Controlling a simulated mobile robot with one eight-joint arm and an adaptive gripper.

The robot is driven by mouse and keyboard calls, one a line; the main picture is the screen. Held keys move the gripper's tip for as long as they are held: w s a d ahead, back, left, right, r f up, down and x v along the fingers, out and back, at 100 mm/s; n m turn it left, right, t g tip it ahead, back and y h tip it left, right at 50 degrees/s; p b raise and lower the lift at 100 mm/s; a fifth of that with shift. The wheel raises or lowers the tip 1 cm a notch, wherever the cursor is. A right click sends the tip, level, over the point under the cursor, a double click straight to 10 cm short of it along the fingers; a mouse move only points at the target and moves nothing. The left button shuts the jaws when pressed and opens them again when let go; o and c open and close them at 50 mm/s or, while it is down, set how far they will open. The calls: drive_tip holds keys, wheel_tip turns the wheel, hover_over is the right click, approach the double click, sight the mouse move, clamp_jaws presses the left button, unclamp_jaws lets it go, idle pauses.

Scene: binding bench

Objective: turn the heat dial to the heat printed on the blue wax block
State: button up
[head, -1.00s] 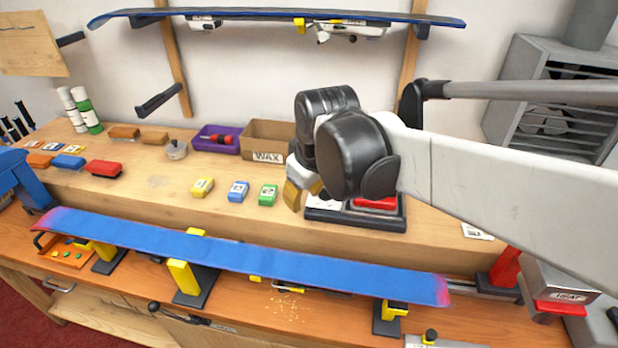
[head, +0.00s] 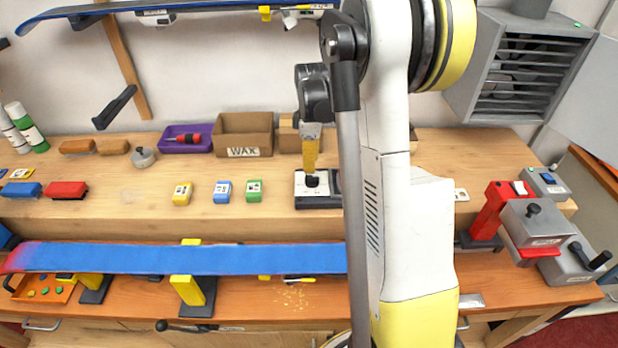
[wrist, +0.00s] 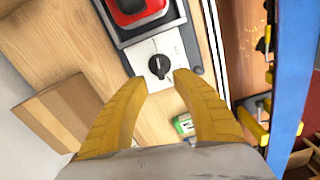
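The blue wax block (head: 222,191) stands on the bench between the yellow and green blocks; its printed label is too small to read. The heat dial is a black knob (wrist: 159,66) on a white plate; it also shows in the head view (head: 312,181). Its printed marks are not legible. My gripper (wrist: 161,81) has its two yellow fingers apart, with the knob just beyond and between the tips in the wrist view. In the head view my gripper (head: 311,168) points down right above the dial. I cannot tell whether the fingers touch the knob.
A red iron (wrist: 138,8) sits in the dark unit beside the dial plate. A WAX box (head: 243,135) is behind. A blue ski (head: 180,258) lies along the front. My arm hides the bench's right middle.

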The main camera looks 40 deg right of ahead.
sight(311, 176)
wheel_tip(311, 176, down, 6)
drive_tip(key=shift+f+b, duration=0.25)
drive_tip(key=shift+b, duration=0.4)
clamp_jaws()
